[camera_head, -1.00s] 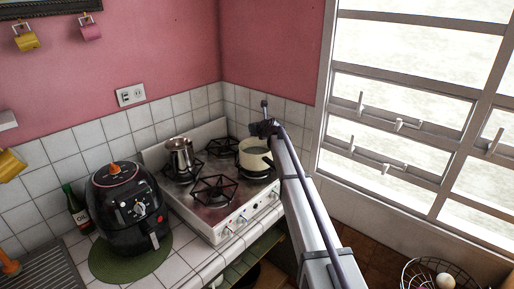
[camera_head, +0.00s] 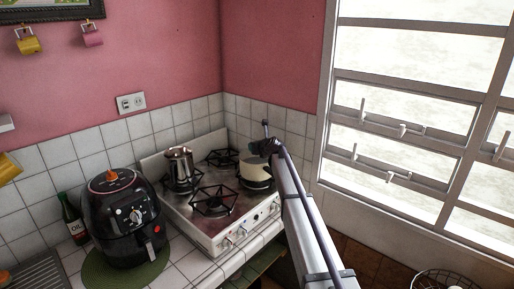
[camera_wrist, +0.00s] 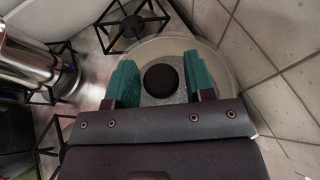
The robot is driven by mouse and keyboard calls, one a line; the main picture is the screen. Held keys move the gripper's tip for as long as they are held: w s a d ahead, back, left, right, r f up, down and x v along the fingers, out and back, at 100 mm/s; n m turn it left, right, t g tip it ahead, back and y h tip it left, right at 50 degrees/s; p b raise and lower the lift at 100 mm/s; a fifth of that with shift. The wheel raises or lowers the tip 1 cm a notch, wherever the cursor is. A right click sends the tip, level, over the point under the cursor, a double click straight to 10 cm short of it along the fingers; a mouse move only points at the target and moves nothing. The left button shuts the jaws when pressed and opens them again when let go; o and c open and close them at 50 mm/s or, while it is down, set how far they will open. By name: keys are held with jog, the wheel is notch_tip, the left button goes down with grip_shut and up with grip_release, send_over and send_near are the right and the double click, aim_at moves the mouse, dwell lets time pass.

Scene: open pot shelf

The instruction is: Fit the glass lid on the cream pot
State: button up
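My gripper (camera_wrist: 162,82) also shows in the head view (camera_head: 264,150), just above the pot. Its two green fingers are open, one on each side of the knob, with a gap to it on both sides.
A metal pot (camera_head: 180,163) stands on the back left burner of the white stove (camera_head: 232,222). A black air fryer (camera_head: 125,215) and an oil bottle (camera_head: 73,218) stand to the left. Tiled walls (camera_wrist: 275,50) close in behind and at the right of the pot. The front left burner (camera_head: 213,201) is empty.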

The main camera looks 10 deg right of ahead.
jog(key=shift+o, duration=0.9)
jog(key=shift+r, duration=0.3)
jog(key=p+v, duration=0.5)
jog(key=v, duration=0.7)
jog(key=shift+r, duration=0.15)
